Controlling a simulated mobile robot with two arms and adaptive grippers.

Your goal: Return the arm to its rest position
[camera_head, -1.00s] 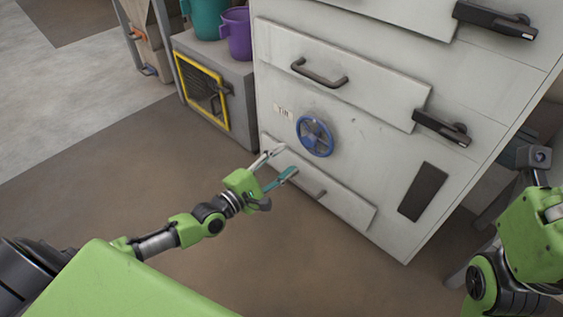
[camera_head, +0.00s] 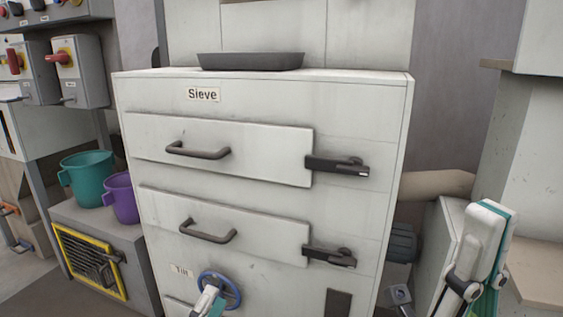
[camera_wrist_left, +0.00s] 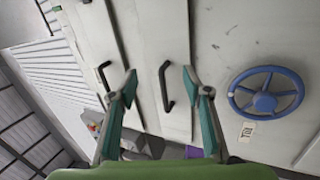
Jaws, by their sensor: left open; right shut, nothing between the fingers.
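My left gripper (camera_head: 209,300) shows only by its fingertips at the bottom edge of the head view, in front of the blue handwheel (camera_head: 220,289). In the left wrist view it is open (camera_wrist_left: 158,73), its two teal-padded fingers apart with nothing between them. That view looks sideways onto the cabinet front, with the handwheel (camera_wrist_left: 266,92) to the right of the fingers. My right gripper (camera_head: 496,208) stands upright at the right of the head view, its fingers together and empty, to the right of the cabinet. Most of both arms is out of view.
The white Sieve cabinet (camera_head: 260,108) has two drawers with dark handles (camera_head: 197,151) and black latches (camera_head: 337,166). A dark tray (camera_head: 250,62) lies on top. Teal (camera_head: 87,178) and purple (camera_head: 121,199) jugs stand on a grey box (camera_head: 75,216) at the left.

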